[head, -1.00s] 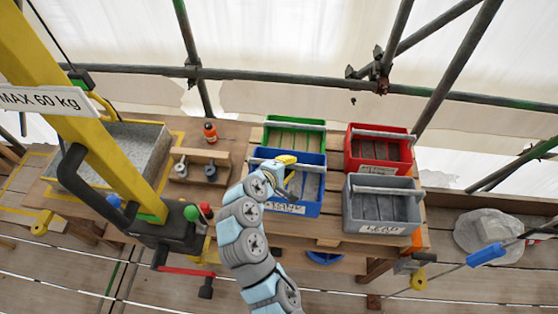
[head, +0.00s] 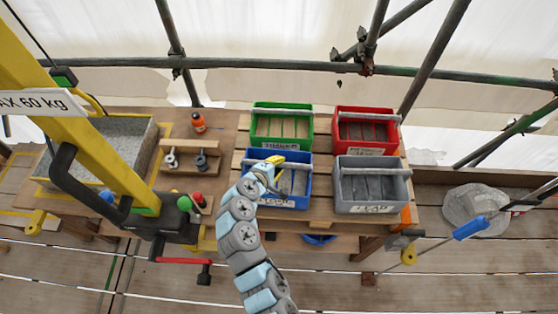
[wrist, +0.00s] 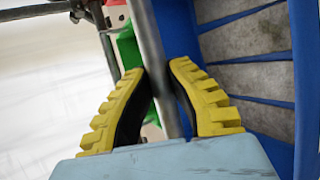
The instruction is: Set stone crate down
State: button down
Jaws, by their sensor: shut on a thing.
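The blue crate (head: 287,202) stands front left in the group of crates, with a white label on its front that I cannot read clearly. Grey stone-like slabs (wrist: 252,84) show inside it in the wrist view. My gripper (head: 275,160) is over the crate, with its yellow fingers (wrist: 159,72) shut around the crate's grey handle bar (wrist: 150,45). The crate looks level and low, in line with its neighbours. Its underside is hidden, so I cannot tell whether it touches the pallet (head: 320,210).
A green crate (head: 257,128) is right behind, a red crate (head: 340,132) back right and a grey crate (head: 345,193) close on the right. A yellow hoist (head: 110,140) and a stone trough (head: 150,150) stand left.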

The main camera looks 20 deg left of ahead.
jog(key=shift+r, duration=0.1)
jog(key=c, duration=1.2)
grip_release()
jog(key=shift+o, duration=0.2)
jog(key=shift+f, duration=0.25)
jog(key=shift+b+v, duration=1.05)
jog(key=shift+v, duration=1.25)
jog(key=b+v, duration=0.2)
jog(key=v, duration=1)
jog(key=shift+s+r, duration=0.25)
jog(key=shift+r, duration=0.05)
jog(key=shift+a, duration=0.15)
